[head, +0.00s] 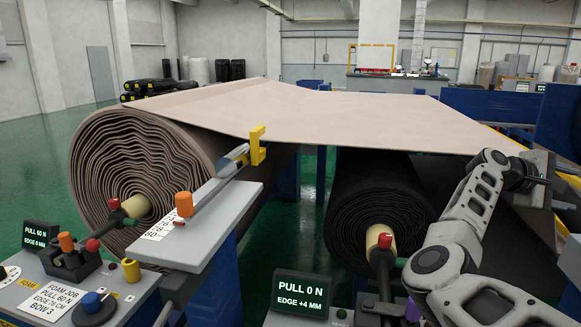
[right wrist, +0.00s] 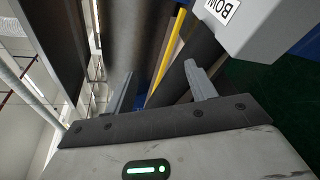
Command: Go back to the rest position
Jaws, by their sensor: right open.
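My right arm (head: 465,220) comes in from the lower right of the head view and bends up past the dark roll to the machine's right side. Its hand end is small and partly hidden there, beside a grey box (head: 540,160). In the right wrist view my right gripper (right wrist: 160,88) has its two fingers spread apart with nothing held between them. Beyond the fingers are a yellow bar (right wrist: 168,58) and dark cylinders. My left arm and left gripper are not in the head view.
A large brown roll (head: 140,165) stands left, its sheet (head: 330,115) stretched across to the right. A dark roll (head: 375,195) sits below. Green floor shows left.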

